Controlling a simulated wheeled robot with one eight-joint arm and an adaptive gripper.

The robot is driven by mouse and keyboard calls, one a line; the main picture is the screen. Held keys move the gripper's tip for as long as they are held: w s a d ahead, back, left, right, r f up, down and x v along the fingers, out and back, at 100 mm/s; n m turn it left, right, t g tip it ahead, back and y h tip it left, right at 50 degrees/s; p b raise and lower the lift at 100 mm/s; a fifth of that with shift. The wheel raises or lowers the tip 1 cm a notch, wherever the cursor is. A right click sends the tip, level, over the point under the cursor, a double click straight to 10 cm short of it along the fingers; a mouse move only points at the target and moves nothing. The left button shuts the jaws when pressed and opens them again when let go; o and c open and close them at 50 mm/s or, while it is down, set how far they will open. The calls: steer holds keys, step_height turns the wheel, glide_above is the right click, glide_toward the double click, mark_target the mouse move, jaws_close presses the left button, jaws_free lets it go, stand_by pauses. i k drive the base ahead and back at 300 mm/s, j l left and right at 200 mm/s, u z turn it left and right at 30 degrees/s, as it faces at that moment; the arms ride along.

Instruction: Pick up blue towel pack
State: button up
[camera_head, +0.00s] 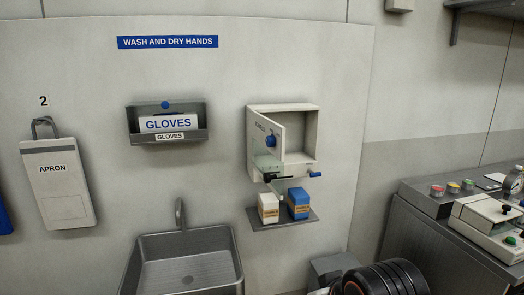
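The blue towel pack (299,203) stands on a small grey shelf (284,220) below the open wall cabinet. It is a small blue box with a tan label band low on its front. A similar white pack (268,208) with a tan band stands close on its left. My gripper is not in view, and nothing is seen holding the blue pack.
The white wall cabinet (311,111) has its door (264,137) swung open to the left. A steel sink (184,258) is lower left, a gloves holder (167,136) upper left, and a control bench (440,207) right.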

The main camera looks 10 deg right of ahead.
mark_target(298, 199)
steer(key=i+j, duration=0.2)
steer(key=i, duration=0.3)
steer(key=z, duration=1.65)
steer(key=i+j, duration=0.05)
steer(key=j, duration=0.05)
